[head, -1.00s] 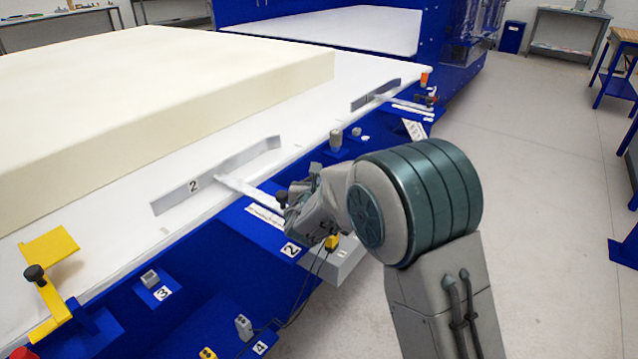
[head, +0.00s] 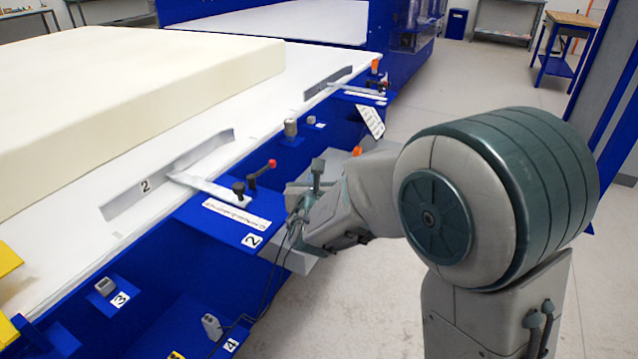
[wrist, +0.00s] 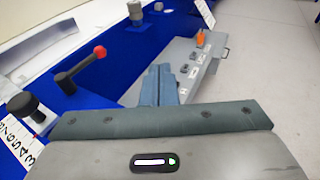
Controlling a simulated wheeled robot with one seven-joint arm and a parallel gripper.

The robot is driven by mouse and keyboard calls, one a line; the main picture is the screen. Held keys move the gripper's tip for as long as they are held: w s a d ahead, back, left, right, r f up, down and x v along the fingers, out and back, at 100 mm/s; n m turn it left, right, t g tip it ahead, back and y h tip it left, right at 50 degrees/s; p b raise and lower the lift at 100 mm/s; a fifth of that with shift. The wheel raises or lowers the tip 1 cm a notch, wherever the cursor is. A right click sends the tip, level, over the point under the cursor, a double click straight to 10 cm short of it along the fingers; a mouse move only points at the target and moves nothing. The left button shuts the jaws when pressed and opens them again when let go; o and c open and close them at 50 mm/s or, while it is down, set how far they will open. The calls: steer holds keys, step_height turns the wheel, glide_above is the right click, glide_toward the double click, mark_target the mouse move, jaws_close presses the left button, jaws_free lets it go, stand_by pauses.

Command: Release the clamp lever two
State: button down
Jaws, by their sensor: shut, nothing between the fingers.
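The clamp lever with a red knob (head: 262,174) stands on the blue bracket labelled 2 (head: 220,224). It also shows at the left of the wrist view (wrist: 82,67), its dark arm slanting up to the red knob. A black knob (head: 238,188) sits beside it on the slide bar of fence plate 2 (head: 145,187); it also shows in the wrist view (wrist: 25,105). My gripper (head: 318,170) is to the right of the lever, clear of it, beyond the bed edge. In the wrist view its fingers (wrist: 160,86) are together and empty.
A grey box with an orange button (wrist: 200,38) lies ahead and right of my fingers. A cream foam block (head: 110,110) lies on the white bed. A second fence (head: 328,84) is farther back. The floor at right (head: 450,85) is open.

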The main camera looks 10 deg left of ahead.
steer(key=shift+s+d+r, duration=0.15)
steer(key=shift+s+d, duration=0.35)
steer(key=shift+d, duration=0.25)
steer(key=s+d+r+m+g+h+p, duration=0.2)
steer(key=s+d+r+m+h+p, duration=0.15)
steer(key=d+m, duration=0.4)
steer(key=s+d+r+m+g+h+p, duration=0.35)
steer(key=d+m, duration=0.25)
steer(key=d, duration=0.3)
steer(key=s+d+r+m+g+h+p, duration=0.2)
steer(key=s+d+r+m+h+p, duration=0.15)
steer(key=d+m, duration=0.4)
steer(key=s+d+r+m+g+y+p, duration=0.2)
steer(key=s+d+m+g+y+p, duration=0.15)
steer(key=s+m, duration=0.5)
steer(key=s+a+r+m+g+y+p, duration=0.1)
steer(key=s+a+r+m+y+p, duration=0.2)
steer(key=s+a+m+y+p, duration=0.2)
steer(key=s+a+m, duration=0.1)
steer(key=s+m, duration=0.2)
steer(key=shift+r+g, duration=0.35)
steer(key=shift+g, duration=0.05)
